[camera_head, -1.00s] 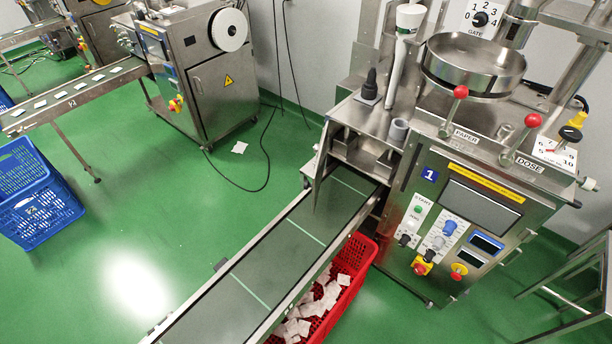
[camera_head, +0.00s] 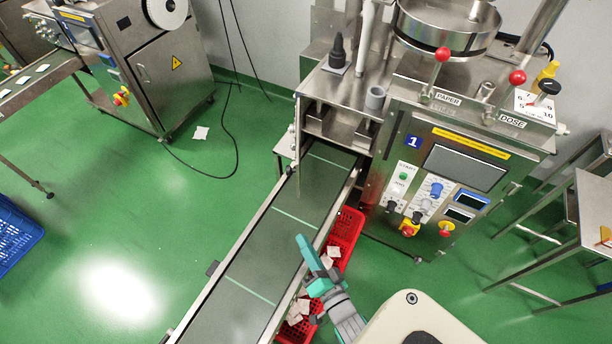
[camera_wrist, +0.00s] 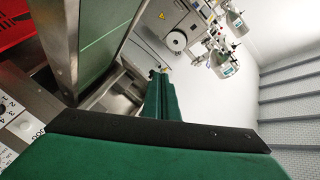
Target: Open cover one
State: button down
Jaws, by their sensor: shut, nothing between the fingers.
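The machine marked 1 (camera_head: 465,165) stands at the right of the head view. A thin metal panel (camera_head: 298,140), which looks like cover one, stands almost edge-on at the left of its outlet bay (camera_head: 340,125). The bay's inside shows beside it. My gripper (camera_head: 304,242) is shut and empty, above the near right side of the conveyor belt (camera_head: 275,245), apart from the panel. In the wrist view, my green fingers (camera_wrist: 160,80) lie together with nothing between them. I cannot make out the panel for certain there.
A red crate (camera_head: 347,238) with white teabags stands under the belt's right side. A second machine (camera_head: 140,75) stands at the back left.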

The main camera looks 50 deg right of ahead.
jog(key=w+d+r+m+h, duration=0.1)
jog(key=w+d+m+h, duration=0.3)
jog(key=d+m, duration=0.8)
jog(key=w+d+n, duration=0.2)
jog(key=w+d, duration=0.2)
jog(key=w, duration=0.7)
jog(key=shift+r+g, duration=0.2)
jog(key=shift+g, duration=0.2)
